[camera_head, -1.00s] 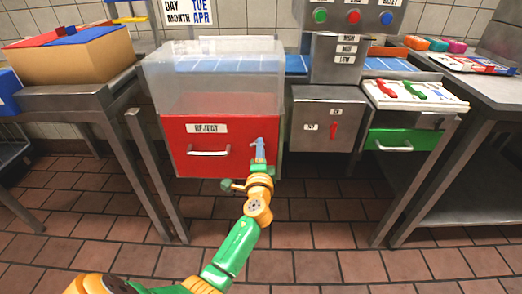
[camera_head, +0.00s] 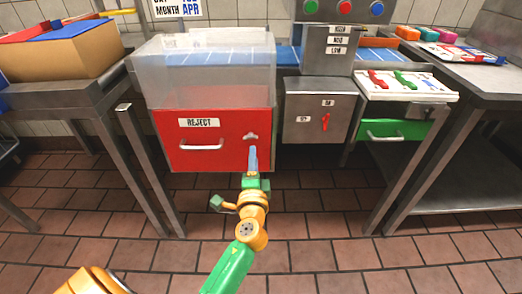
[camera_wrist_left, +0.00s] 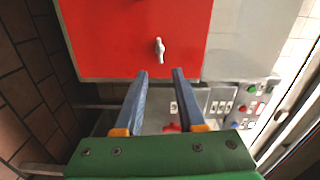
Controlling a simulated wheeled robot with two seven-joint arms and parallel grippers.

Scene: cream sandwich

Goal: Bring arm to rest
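My left gripper (camera_head: 252,160) reaches up from the bottom of the head view, in front of the red reject box (camera_head: 227,152). In the left wrist view its two blue fingers (camera_wrist_left: 160,78) stand apart with nothing between them. The red box front fills the upper part of that view, with a small metal knob (camera_wrist_left: 159,50) beyond the fingertips. I cannot tell the exact gap between the fingertips and the box. My right gripper is in neither view.
A grey metal box (camera_head: 318,119) with a red switch stands right of the reject box. A green drawer (camera_head: 397,131) with a white handle is further right. Metal tables stand at both sides, with a cardboard box (camera_head: 62,56) on the left one. The tiled floor (camera_head: 330,245) in front is clear.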

